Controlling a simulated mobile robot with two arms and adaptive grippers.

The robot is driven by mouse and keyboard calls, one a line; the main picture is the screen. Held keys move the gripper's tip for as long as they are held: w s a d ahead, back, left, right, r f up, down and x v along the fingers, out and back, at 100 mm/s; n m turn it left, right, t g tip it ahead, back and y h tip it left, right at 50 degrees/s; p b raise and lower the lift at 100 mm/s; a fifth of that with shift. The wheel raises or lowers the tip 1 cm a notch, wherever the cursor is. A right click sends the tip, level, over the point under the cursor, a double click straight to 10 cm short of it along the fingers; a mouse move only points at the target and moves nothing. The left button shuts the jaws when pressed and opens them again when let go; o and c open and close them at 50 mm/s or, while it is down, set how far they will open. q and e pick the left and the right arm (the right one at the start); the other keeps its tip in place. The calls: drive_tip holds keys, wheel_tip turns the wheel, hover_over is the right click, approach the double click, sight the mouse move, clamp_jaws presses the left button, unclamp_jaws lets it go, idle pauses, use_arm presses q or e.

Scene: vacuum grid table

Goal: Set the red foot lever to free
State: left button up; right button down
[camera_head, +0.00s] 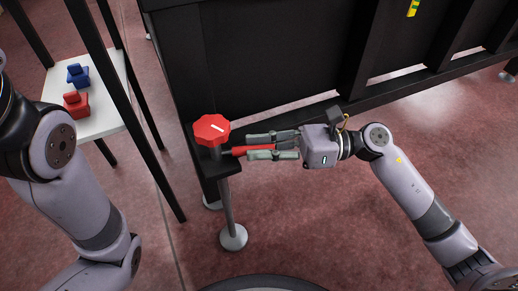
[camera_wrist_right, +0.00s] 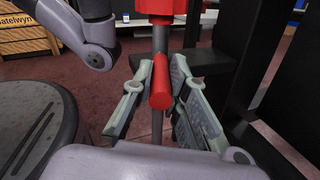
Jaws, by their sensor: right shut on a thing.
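The red foot lever (camera_head: 238,151) is a short red bar. It sticks out to the right from a grey post at the corner of the black table frame. In the right wrist view the lever (camera_wrist_right: 161,84) points toward the camera between the fingers. My right gripper (camera_head: 260,148) comes from the right and is shut on the lever, its fingers on either side of it. The fingers also show in the wrist view (camera_wrist_right: 158,80). The lever's middle is partly hidden by the fingers in the head view. My left gripper is out of view; only its arm shows.
A red octagonal knob (camera_head: 211,130) with a white mark sits just above the lever. The grey leg (camera_head: 228,205) stands on a round foot below. A white shelf (camera_head: 107,119) at left holds one blue and one red part. Open floor lies in front.

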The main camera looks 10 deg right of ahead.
drive_tip(key=shift+w, duration=0.15)
idle(0.3)
drive_tip(key=c, duration=1.6)
unclamp_jaws()
drive_tip(key=shift+o, duration=0.2)
drive_tip(key=d, duration=1.2)
drive_tip(key=shift+s, duration=0.45)
